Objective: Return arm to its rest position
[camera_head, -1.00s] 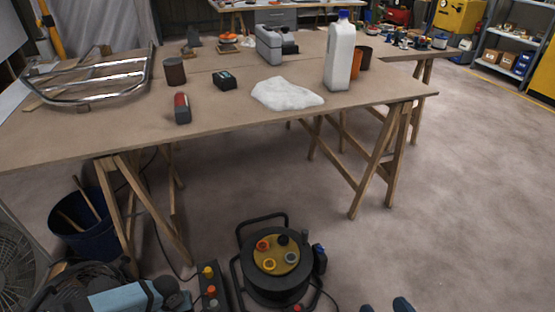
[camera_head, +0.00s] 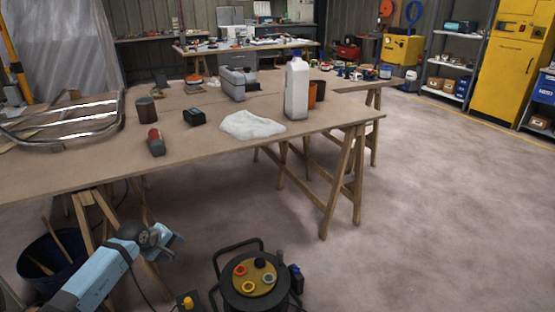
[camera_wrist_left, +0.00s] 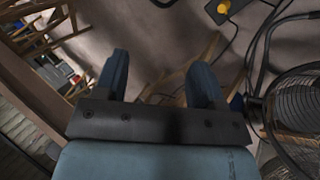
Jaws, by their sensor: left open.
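My left arm comes in from the lower left of the head view. My left gripper (camera_head: 172,240) is in front of the workbench (camera_head: 215,162) and lower than its top. In the left wrist view its two blue fingers (camera_wrist_left: 160,82) stand apart with nothing between them, so it is open and empty. My right gripper is not in view.
A cable reel (camera_head: 255,278) stands on the floor right of my left gripper. A blue bucket (camera_head: 50,262) with sticks stands behind the arm. A white bottle (camera_head: 297,90) and a white cloth (camera_head: 250,125) are on the bench. The floor at right is clear.

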